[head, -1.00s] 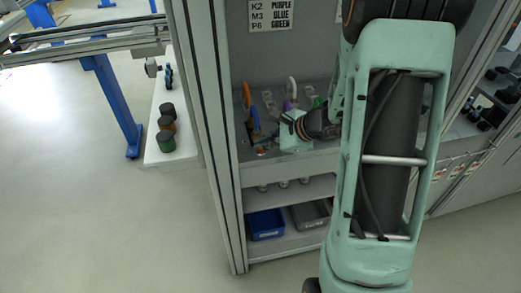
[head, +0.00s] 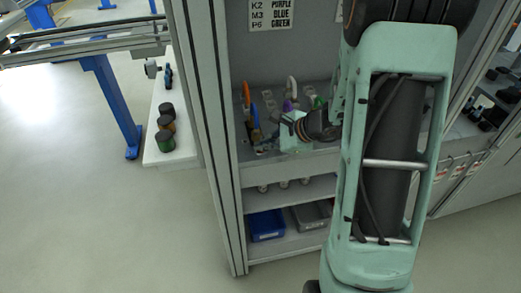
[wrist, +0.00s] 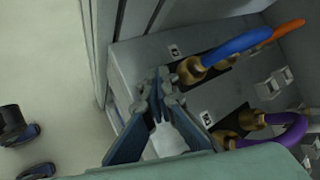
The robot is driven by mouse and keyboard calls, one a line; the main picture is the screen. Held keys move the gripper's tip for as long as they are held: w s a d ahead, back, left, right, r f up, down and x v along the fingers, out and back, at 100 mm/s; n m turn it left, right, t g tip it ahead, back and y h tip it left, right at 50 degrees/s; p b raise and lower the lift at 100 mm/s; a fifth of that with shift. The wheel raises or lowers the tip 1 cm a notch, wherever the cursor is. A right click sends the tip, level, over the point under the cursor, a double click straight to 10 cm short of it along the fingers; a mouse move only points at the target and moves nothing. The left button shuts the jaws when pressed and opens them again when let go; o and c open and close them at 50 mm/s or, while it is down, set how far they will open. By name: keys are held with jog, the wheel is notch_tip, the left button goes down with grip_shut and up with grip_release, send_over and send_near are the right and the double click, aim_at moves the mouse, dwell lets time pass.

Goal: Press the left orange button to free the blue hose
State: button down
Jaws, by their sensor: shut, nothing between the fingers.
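The blue hose (wrist: 237,47) ends in a brass fitting (wrist: 190,70) at a dark plate on the grey panel in the wrist view. It also shows in the head view (head: 254,112). I cannot tell whether the fitting is seated or loose. My gripper (wrist: 162,88) is shut and empty, with its fingertips just left of and below that fitting. Whether they touch it or the panel is unclear. In the head view my gripper (head: 265,148) is at the hose's lower end. I cannot make out the left orange button.
A purple hose (wrist: 287,132) with brass fittings lies right of my gripper. An orange hose part (wrist: 289,28) is behind the blue one. The cabinet's aluminium post (head: 207,140) stands close on the left. A blue bin (head: 266,225) sits on the lower shelf.

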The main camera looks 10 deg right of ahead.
aim_at(262, 152)
jog(key=shift+r, duration=0.1)
jog(key=shift+r+p, duration=0.55)
jog(key=shift+r, duration=0.2)
notch_tip(262, 152, up, 5)
jog(key=p, duration=0.3)
dwell(0.3)
dwell(0.6)
